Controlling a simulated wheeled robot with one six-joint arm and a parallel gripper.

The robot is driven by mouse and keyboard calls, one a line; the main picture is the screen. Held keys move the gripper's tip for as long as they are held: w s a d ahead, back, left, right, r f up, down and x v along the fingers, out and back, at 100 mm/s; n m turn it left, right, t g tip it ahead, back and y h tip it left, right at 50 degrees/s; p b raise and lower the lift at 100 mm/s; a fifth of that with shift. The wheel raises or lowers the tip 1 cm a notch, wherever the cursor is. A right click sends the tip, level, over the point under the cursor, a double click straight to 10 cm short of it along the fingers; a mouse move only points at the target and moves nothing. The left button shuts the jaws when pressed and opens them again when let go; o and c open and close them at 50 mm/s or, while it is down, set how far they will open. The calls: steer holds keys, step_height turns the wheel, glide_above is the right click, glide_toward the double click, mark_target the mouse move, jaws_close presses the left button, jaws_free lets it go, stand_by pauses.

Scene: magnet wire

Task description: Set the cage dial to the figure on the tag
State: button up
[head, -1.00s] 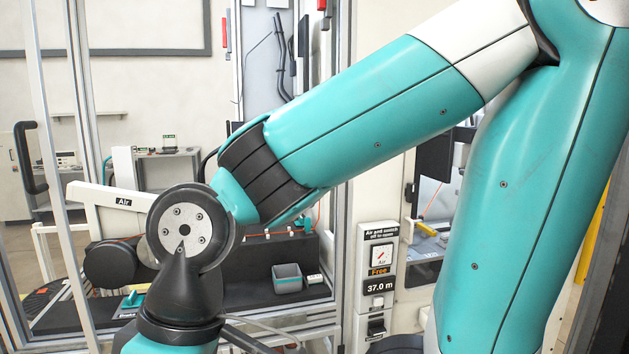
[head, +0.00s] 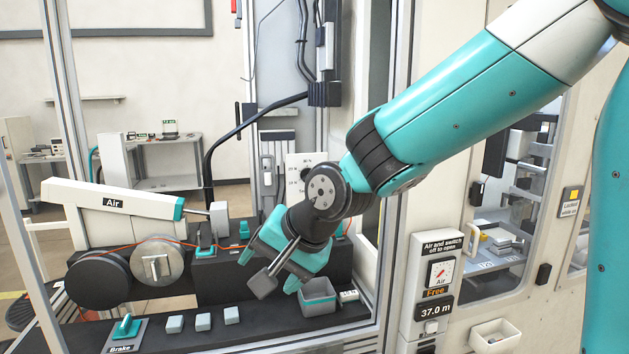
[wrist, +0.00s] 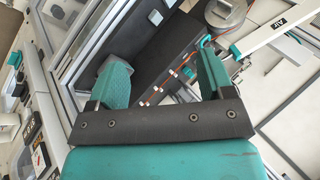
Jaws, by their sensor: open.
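My gripper (head: 268,272) is open and empty, pointing down above the dark bench inside the frame. In the wrist view its teal fingers (wrist: 160,78) stand wide apart with nothing between them. A white plate with small dark marks (head: 300,172) stands upright behind my wrist, partly hidden by it; I cannot tell if it is the cage dial.
The grey bin (head: 318,303) sits below right of my gripper. Several light blocks (head: 203,321) and the Brake lever (head: 127,326) line the bench front. A white Air arm (head: 113,203) and a grey round spool (head: 158,262) are left.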

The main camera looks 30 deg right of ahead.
steer(key=w+d+m+t+h, duration=0.1)
steer(key=w+d+m+t, duration=0.1)
steer(key=w+d+m, duration=0.3)
steer(key=m+t+h+b, duration=0.2)
steer(key=m+t+h, duration=0.65)
steer(key=m, duration=1.15)
glide_toward(309, 177)
steer(key=shift+y, duration=0.35)
steer(key=p+x, duration=0.2)
steer(key=x, duration=0.1)
steer(key=p+x, duration=0.5)
steer(key=shift+w+d+r, duration=0.3)
steer(key=shift+w, duration=0.05)
steer(key=shift+w+d+f+p, duration=0.1)
steer(key=shift+w+d+p, duration=0.1)
steer(key=shift+w+p, duration=0.25)
steer(key=shift+c, duration=0.2)
steer(key=c, duration=0.9)
